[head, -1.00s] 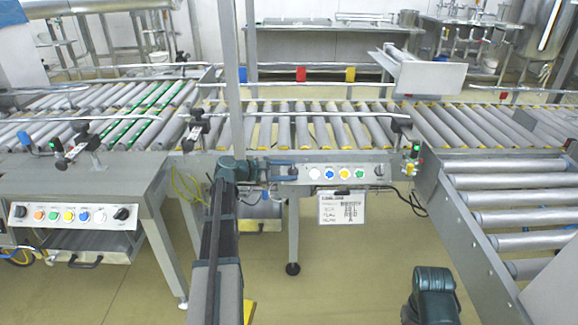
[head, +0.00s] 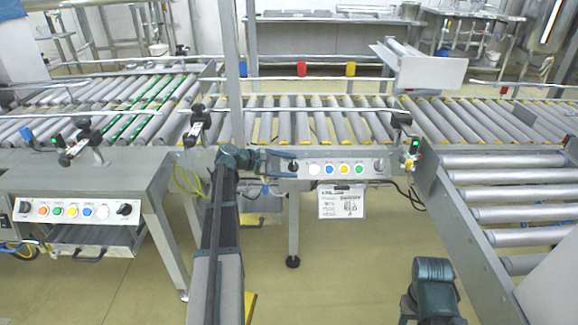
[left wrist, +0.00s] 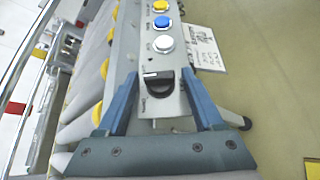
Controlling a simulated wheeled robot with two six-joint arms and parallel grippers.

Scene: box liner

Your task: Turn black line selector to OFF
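A black selector knob (left wrist: 158,84) with a white mark sits at the end of a grey control panel (left wrist: 160,55) in the left wrist view. The mark points toward the picture's left. My left gripper (left wrist: 160,88) is open, its blue fingers on either side of the knob with gaps visible. Another black knob (head: 380,167) shows at that panel's right end. My right gripper is not in view; only part of my right arm shows.
White, blue, yellow and green buttons line the middle panel, with a paper sign (head: 341,204) hanging below. A second panel (head: 75,210) with black knobs is at left. Roller conveyors (head: 310,122) lie behind, and a grey post (head: 232,80) stands near my left arm.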

